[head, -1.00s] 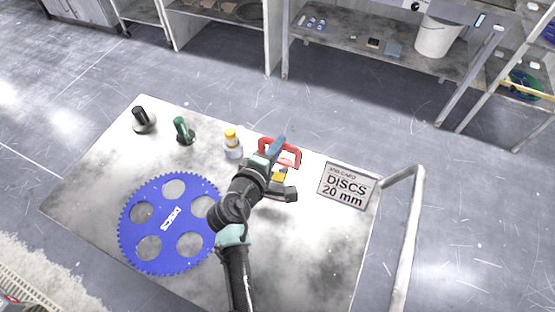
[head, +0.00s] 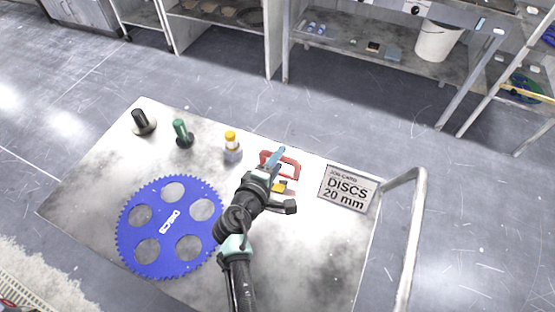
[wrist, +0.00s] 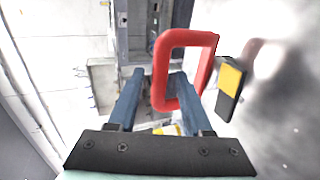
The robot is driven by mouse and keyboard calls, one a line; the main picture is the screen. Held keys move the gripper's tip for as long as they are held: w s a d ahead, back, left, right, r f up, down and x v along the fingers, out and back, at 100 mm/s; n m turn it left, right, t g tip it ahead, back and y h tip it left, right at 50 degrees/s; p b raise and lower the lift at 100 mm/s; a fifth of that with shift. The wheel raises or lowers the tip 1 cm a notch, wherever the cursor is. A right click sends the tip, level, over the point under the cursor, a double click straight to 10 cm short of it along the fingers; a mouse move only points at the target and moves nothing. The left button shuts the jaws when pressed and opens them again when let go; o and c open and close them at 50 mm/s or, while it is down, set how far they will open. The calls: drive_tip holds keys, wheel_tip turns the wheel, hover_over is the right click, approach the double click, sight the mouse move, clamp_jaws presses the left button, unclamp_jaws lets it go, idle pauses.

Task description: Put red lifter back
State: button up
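The red lifter shows as a red loop handle (head: 291,163) near the back edge of the table, left of the job card. In the wrist view the red lifter (wrist: 211,65) is a rounded loop. My gripper (head: 276,158) is at the handle. In the wrist view my gripper (wrist: 158,74) has its two blue fingers apart, one on each side of the loop's left bar. The right finger shows inside the loop's outline. A gap shows between the left finger and the bar. The lifter's lower part is hidden or unclear.
A yellow-and-black block (wrist: 231,85) is right of the loop. A blue toothed disc (head: 130,230) lies at left. Black (head: 143,121), green (head: 182,132) and yellow-topped (head: 231,146) pieces stand along the back. The job card (head: 347,188) and a metal rail (head: 412,235) are at right.

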idle(0.3)
drive_tip(key=shift+s+r, duration=0.1)
drive_tip(key=shift+r, duration=0.05)
drive_tip(key=v, duration=1.2)
drive_tip(key=w+d+r+m+t+y, duration=0.1)
drive_tip(key=w+r+m+t, duration=0.25)
drive_tip(key=r, duration=1.05)
drive_tip(key=w+r+m+t+y, duration=0.15)
drive_tip(key=w+r+m, duration=0.35)
drive_tip(key=r, duration=1)
drive_tip(key=s+d+r+m+t+y, duration=0.1)
drive_tip(key=s+r+t, duration=0.2)
drive_tip(key=r, duration=0.7)
drive_tip(key=s+d+r+m+t, duration=0.1)
drive_tip(key=s+r+m+t, duration=0.1)
drive_tip(key=s+r, duration=0.4)
drive_tip(key=s+d+r+m+t+y, duration=0.1)
drive_tip(key=s+r+t, duration=0.3)
drive_tip(key=r, duration=1)
drive_tip(key=shift+s+d+m+t+y, duration=0.35)
drive_tip(key=shift+s+m, duration=0.2)
drive_tip(key=shift+s, duration=0.25)
